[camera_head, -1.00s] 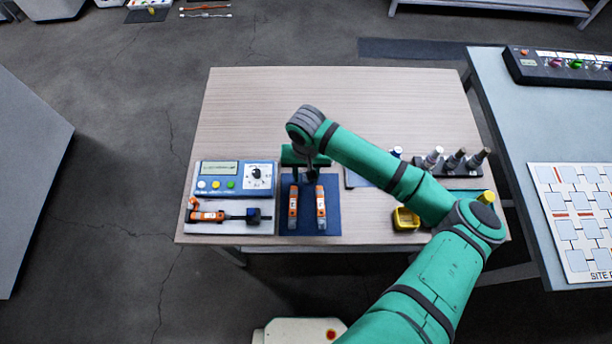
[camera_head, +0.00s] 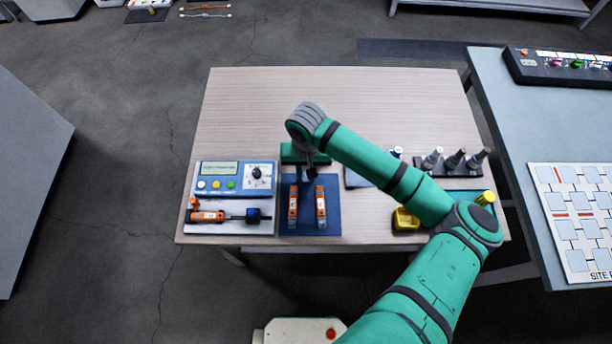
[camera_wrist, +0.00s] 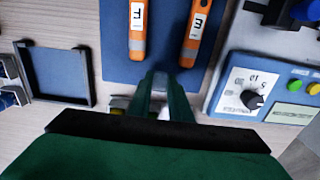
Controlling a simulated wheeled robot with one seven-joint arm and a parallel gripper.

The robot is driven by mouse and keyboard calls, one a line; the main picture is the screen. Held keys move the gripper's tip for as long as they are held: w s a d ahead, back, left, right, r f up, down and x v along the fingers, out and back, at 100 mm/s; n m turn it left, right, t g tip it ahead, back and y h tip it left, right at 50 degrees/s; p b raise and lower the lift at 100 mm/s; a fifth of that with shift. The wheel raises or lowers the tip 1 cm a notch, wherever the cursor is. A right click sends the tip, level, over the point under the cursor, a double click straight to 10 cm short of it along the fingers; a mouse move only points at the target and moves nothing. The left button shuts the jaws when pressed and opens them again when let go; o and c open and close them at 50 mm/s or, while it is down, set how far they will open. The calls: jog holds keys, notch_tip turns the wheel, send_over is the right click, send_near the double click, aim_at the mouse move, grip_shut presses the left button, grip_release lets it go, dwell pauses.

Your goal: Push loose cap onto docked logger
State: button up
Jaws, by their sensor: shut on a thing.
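An orange logger (camera_head: 208,216) lies sideways in the white dock (camera_head: 240,228), with a dark rod and a blue block (camera_head: 253,215) to its right. A small orange piece (camera_head: 193,202) is at the dock's left end; I cannot tell whether it is the loose cap. Two more orange loggers, left (camera_head: 293,208) and right (camera_head: 321,207), lie on a blue mat (camera_head: 307,225). My gripper (camera_wrist: 166,85) is above the mat's back edge, right of the dock. Its fingers are close together around a small pale piece (camera_wrist: 164,113), mostly hidden and not clearly identifiable.
A blue panel (camera_head: 234,176) with a dial and buttons stands behind the dock. The back of the wooden table (camera_head: 330,90) is clear.

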jog(key=shift+r, duration=2.05)
